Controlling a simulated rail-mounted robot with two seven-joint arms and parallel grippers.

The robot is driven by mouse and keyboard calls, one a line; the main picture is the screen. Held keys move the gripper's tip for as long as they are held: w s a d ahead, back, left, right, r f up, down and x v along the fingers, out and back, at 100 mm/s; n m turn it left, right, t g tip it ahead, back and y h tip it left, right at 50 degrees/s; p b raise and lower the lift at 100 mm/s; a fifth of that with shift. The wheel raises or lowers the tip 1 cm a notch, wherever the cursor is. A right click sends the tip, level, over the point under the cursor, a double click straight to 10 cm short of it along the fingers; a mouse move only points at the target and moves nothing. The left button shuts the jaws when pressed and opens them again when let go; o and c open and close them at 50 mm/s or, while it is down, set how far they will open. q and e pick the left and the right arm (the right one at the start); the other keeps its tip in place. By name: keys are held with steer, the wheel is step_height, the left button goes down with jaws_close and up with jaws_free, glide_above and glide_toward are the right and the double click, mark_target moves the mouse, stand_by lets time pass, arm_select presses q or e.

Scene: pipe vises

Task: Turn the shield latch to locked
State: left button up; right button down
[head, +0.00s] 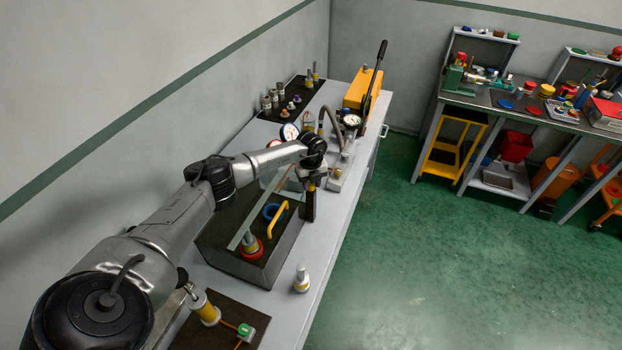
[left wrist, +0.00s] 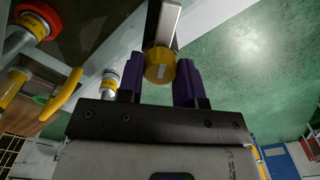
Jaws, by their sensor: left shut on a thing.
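The shield latch, a yellow round knob (left wrist: 152,72) with a short pale mark on its face, shows at the top middle of the left wrist view. A grey bar runs up behind it. My left gripper (left wrist: 160,82) has its two purple fingers on either side of the knob and is shut on it. In the head view my left gripper (head: 309,200) points down at the right side of the dark box (head: 268,272) with the clear shield. The latch is hidden there by the gripper. I cannot tell from the mark which position the latch is in. My right gripper is not in view.
A yellow bent handle (head: 277,222) and a red-and-yellow fitting (head: 250,243) are on the box, left of my gripper. A small silver-and-yellow fitting (head: 301,279) stands on the bench in front. A gauge and hose (head: 345,125) stand behind. The green floor at right is clear.

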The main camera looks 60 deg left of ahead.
arm_select(q)
steer(key=n+p, duration=0.3)
steer(key=n, duration=0.2)
steer(key=shift+r+n+p, duration=0.2)
steer(key=shift+n+p, duration=0.1)
steer(key=shift+p, duration=0.05)
steer(key=n+p, duration=0.2)
steer(key=n, duration=0.1)
steer(key=shift+f+n+p, duration=0.15)
steer(key=shift+n+p, duration=0.25)
steer(key=shift+n, duration=0.2)
steer(key=o, duration=0.9)
steer(key=shift+o, duration=0.2)
